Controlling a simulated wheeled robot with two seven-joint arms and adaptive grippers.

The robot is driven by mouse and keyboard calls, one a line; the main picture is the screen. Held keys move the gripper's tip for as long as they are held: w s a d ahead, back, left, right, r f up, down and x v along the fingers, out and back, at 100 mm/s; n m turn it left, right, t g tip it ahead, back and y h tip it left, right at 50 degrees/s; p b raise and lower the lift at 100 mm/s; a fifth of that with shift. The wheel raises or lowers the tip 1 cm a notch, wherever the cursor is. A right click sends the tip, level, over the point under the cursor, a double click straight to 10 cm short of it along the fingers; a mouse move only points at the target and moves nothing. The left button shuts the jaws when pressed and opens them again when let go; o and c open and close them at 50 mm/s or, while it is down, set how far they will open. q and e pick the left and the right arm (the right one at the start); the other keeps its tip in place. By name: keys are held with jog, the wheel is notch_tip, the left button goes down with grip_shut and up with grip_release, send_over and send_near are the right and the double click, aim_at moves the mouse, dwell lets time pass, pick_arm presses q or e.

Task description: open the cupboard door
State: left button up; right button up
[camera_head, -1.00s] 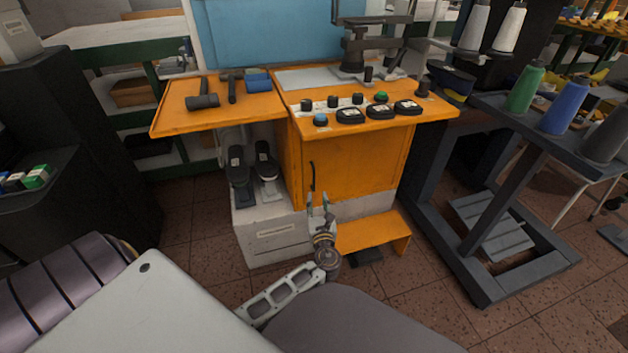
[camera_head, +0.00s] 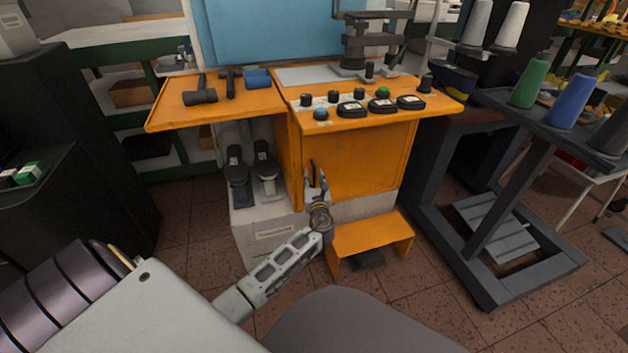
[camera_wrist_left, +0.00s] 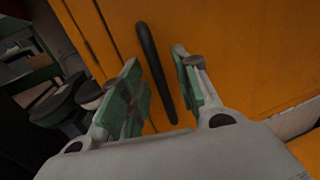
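The orange cupboard door (camera_head: 365,160) is the front of the orange workbench, and it looks shut. Its dark vertical bar handle (camera_head: 313,172) is near the door's left edge. In the left wrist view the handle (camera_wrist_left: 156,72) runs between the two green-padded fingers of my left gripper (camera_wrist_left: 160,88). There is a gap between each finger and the handle. My left gripper (camera_head: 317,190) is open in front of the door and covers the handle's lower part in the head view. My right gripper is not in view.
An orange step (camera_head: 372,236) stands on the floor below the door. Two dark shoe forms (camera_head: 250,172) sit on a white base left of the door. A dark stand (camera_head: 480,230) with thread cones is at the right. Open tiled floor lies in front.

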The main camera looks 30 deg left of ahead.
pick_arm(q)
jog(key=shift+w+a, duration=0.3)
jog(key=shift+c, duration=0.4)
grip_shut()
